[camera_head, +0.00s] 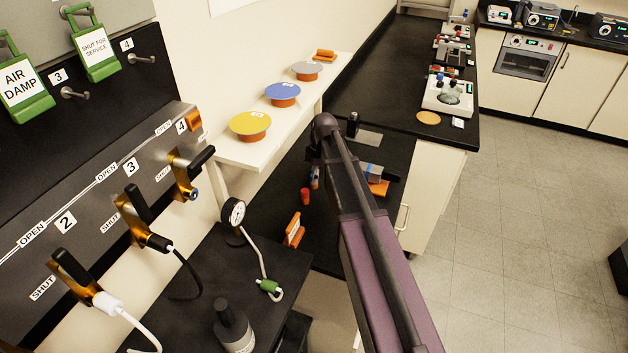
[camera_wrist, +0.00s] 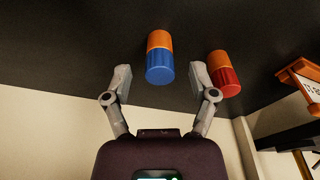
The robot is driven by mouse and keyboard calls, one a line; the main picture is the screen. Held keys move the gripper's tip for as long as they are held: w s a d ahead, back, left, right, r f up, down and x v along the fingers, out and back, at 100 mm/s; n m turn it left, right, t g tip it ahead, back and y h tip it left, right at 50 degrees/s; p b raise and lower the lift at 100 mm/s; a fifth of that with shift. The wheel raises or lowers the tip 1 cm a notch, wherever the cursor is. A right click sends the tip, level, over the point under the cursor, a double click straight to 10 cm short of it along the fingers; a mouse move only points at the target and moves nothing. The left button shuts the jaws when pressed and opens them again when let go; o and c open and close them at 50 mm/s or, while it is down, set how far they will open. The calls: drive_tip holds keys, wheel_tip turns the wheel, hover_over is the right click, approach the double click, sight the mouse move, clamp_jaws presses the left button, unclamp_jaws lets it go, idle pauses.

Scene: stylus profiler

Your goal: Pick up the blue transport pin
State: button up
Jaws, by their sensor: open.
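The blue transport pin (camera_wrist: 160,70) is a short cylinder, blue on one part and orange on the other. In the wrist view it is on the dark bench top, blue part towards me. My gripper (camera_wrist: 160,80) is open, one finger on each side of the pin's line. I see no contact, and the remaining distance to the pin is hard to judge.
A similar red and orange pin (camera_wrist: 224,75) stands just right of my right finger; it also shows in the head view (camera_head: 305,196). An orange labelled stand (camera_wrist: 302,78) is farther right. The dark bench (camera_head: 275,172) also holds an orange and blue item (camera_head: 378,182).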

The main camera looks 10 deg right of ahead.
sight(313, 175)
idle(0.3)
clamp_jaws()
drive_tip(key=shift+r, duration=0.2)
wheel_tip(313, 175, up, 3)
drive_tip(key=p, duration=0.3)
drive_tip(key=shift+s+r+p, duration=0.3)
drive_tip(key=shift+p, duration=0.2)
drive_tip(key=s+d+r+p, duration=0.1)
drive_tip(key=s+d, duration=0.2)
drive_tip(key=s, duration=1.2)
drive_tip(key=shift+d, duration=0.1)
